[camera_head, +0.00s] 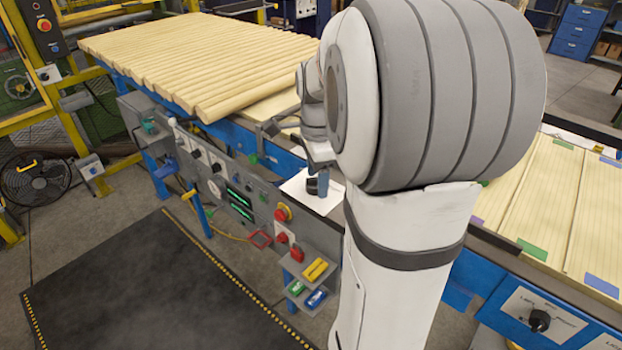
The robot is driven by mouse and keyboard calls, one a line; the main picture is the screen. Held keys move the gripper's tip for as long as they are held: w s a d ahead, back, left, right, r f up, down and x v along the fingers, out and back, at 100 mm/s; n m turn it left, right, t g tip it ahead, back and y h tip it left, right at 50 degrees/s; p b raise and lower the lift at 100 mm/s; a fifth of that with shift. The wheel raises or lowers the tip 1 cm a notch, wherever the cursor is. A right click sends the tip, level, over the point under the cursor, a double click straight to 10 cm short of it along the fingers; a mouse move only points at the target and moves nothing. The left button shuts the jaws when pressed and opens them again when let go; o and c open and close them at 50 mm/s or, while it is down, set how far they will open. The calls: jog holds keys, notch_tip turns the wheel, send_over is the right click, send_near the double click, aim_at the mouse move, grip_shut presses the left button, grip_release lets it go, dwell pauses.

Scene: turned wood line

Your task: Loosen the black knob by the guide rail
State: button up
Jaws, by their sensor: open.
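My gripper (320,178) shows small beside my large white and grey arm, pointing down over a white sheet at the conveyor's front edge. Its jaws are open. A small black knob-like piece (312,186) shows right at the fingertips; I cannot tell whether they touch it or stand around it. A dark bracket (268,128), perhaps part of the guide rail, stands at the edge of the boards to the left of the gripper. My arm hides much of the conveyor behind and to the right.
A grey control panel (215,172) with knobs, a red stop button (283,212) and displays lies below left. Another black knob (539,320) sits on a white plate at lower right. Turned wood pieces (200,55) fill the left conveyor. A dark floor mat (150,290) is clear.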

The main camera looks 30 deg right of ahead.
jog(key=shift+f, duration=0.5)
jog(key=shift+c, duration=0.2)
